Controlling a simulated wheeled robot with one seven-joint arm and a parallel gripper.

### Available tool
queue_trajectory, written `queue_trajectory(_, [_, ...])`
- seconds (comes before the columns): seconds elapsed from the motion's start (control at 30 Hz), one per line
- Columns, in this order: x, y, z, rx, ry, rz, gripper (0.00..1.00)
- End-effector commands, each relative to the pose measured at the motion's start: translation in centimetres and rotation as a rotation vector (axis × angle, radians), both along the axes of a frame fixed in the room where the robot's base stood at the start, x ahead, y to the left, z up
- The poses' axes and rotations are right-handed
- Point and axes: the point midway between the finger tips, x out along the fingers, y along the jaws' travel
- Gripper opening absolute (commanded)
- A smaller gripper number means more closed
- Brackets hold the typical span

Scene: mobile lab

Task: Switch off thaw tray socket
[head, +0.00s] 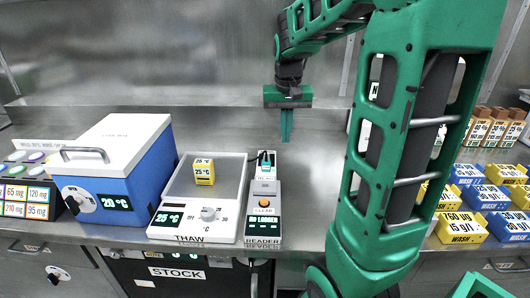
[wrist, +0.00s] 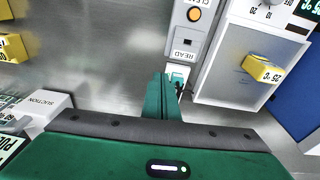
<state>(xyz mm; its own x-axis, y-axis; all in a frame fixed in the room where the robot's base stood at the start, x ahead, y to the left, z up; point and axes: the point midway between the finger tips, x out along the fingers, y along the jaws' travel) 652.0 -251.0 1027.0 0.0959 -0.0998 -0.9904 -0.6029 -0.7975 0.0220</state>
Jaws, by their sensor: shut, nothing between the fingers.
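The thaw tray (head: 226,199) is a white unit with a dial, a display reading 25 °C and the label THAW. A yellow block (head: 204,172) stands on it. The tray also shows in the wrist view (wrist: 218,82), right of the fingers. My gripper (head: 286,139) is shut and empty, fingers pointing down, to the right of the tray and just behind and right of the reader (head: 262,212). In the wrist view, my gripper (wrist: 160,80) is beside the reader's back end, partly covering it; contact cannot be told. I cannot pick out a socket marked for the thaw tray.
A blue box with a white lid (head: 123,165) stands left of the tray. Several yellow and blue wash blocks (head: 467,228) stand at the right, past my arm. The metal bench (head: 312,195) is bare right of the reader. A box marked SUCTION (wrist: 45,107) shows in the wrist view.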

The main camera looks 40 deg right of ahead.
Motion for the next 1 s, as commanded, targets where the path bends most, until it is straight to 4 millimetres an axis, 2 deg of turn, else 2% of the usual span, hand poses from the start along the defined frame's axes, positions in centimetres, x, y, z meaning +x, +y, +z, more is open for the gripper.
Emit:
queue_trajectory(0.03, [2.0, -0.5, -0.1, -0.005, -0.005, -0.004, 0.0])
queue_trajectory(0.2, [7.5, -1.9, -0.5, -0.018, -0.035, -0.017, 0.0])
queue_trajectory(0.3, [10.0, -2.4, -0.7, -0.021, -0.049, -0.022, 0.0])
queue_trajectory(0.4, [11.7, -2.7, -1.0, -0.024, -0.058, -0.026, 0.0])
queue_trajectory(0.6, [13.1, -3.0, -1.2, -0.026, -0.068, -0.03, 0.0])
queue_trajectory(1.0, [13.2, -3.0, -1.5, -0.025, -0.067, -0.029, 0.0])
